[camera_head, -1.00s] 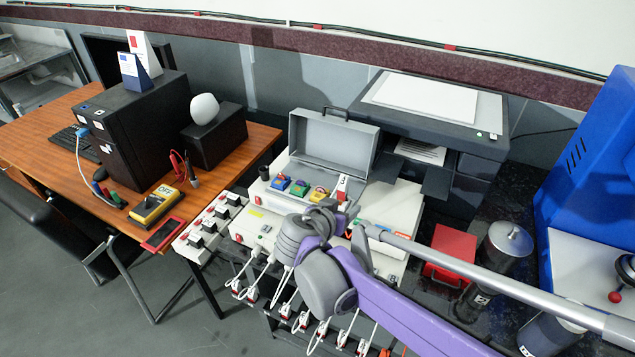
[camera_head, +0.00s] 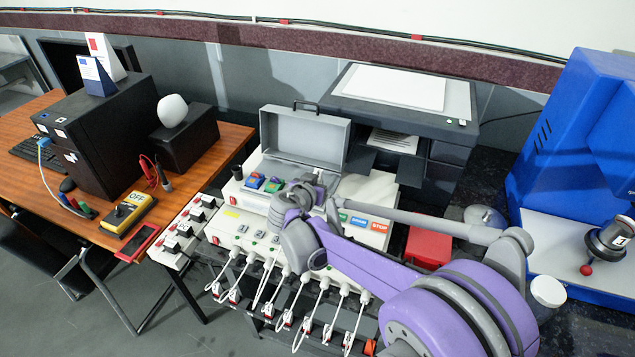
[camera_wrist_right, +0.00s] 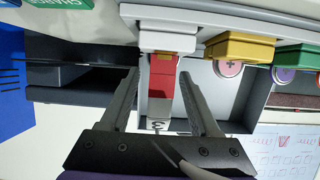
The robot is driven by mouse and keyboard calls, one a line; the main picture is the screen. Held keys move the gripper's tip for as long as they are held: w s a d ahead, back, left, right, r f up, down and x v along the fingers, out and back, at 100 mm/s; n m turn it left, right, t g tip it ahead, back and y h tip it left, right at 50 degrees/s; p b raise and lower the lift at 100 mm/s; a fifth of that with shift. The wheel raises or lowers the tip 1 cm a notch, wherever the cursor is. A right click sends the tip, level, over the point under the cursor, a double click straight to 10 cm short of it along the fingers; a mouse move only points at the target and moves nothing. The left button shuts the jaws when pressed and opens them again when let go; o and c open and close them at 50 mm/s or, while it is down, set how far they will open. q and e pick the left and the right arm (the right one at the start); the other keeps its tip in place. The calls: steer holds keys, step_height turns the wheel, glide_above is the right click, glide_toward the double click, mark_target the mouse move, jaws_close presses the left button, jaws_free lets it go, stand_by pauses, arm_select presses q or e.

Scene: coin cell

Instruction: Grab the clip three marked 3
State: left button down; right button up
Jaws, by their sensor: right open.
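The clip marked 3 shows in the right wrist view as a red and white upright piece (camera_wrist_right: 162,88) with a "3" on its white end. It stands between the two fingers of my right gripper (camera_wrist_right: 160,76), which is open around it. A gap shows on either side of the clip. In the head view my right gripper (camera_head: 318,187) is over the grey-white instrument (camera_head: 262,222), beside the coloured blocks, and the arm hides the clip there. My left gripper is in neither view.
Blue (camera_head: 254,180) and green (camera_head: 273,185) blocks are close left of the gripper. The open grey case lid (camera_head: 305,138) stands behind. A red box (camera_head: 428,246) and a blue machine (camera_head: 560,135) are at the right.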

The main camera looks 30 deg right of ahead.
steer(key=shift+w+d+f, duration=0.15)
steer(key=shift+w+d, duration=0.05)
steer(key=shift+d, duration=0.05)
jaws_close()
stand_by(0.3)
